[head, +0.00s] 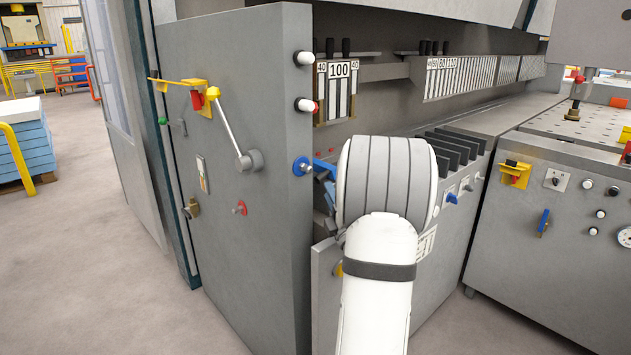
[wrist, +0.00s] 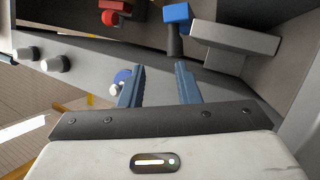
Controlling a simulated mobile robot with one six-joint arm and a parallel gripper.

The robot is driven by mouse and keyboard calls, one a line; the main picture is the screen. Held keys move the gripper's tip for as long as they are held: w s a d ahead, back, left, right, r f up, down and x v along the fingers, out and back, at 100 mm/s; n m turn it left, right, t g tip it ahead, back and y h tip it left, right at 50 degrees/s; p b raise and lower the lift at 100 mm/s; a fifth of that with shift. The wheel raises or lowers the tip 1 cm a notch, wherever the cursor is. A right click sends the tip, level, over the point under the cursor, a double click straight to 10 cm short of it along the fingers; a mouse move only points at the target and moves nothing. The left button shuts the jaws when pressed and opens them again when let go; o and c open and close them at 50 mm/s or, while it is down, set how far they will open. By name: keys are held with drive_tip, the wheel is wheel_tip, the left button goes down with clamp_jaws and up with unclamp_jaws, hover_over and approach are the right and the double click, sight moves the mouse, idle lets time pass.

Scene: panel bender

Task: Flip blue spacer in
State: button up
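In the wrist view a blue block (wrist: 177,13) sits on a dark stem beside a grey bar (wrist: 236,43); I take it for the blue spacer. My gripper (wrist: 160,68) is open and empty, its two blue-grey fingers apart, with the block beyond the fingertips and not between them. A blue-and-white knob (wrist: 121,78) shows close beside the left finger; whether they touch I cannot tell. In the head view the same knob (head: 301,166) is on the cabinet edge. There my wrist hides most of the gripper and the spacer area.
A red part (wrist: 110,17) is left of the blue block. White knobs (head: 305,105) stick out along the cabinet edge. A crank handle (head: 235,140) is on the cabinet's side panel. Dark plates (head: 455,150) stand right of my wrist. Open floor (head: 90,250) lies left.

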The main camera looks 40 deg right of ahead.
sight(318, 180)
drive_tip(key=w, duration=0.2)
drive_tip(key=w+d, duration=0.1)
drive_tip(key=w, duration=0.2)
drive_tip(key=w+d+r, duration=0.1)
drive_tip(key=w, duration=0.2)
drive_tip(key=shift+p, duration=0.35)
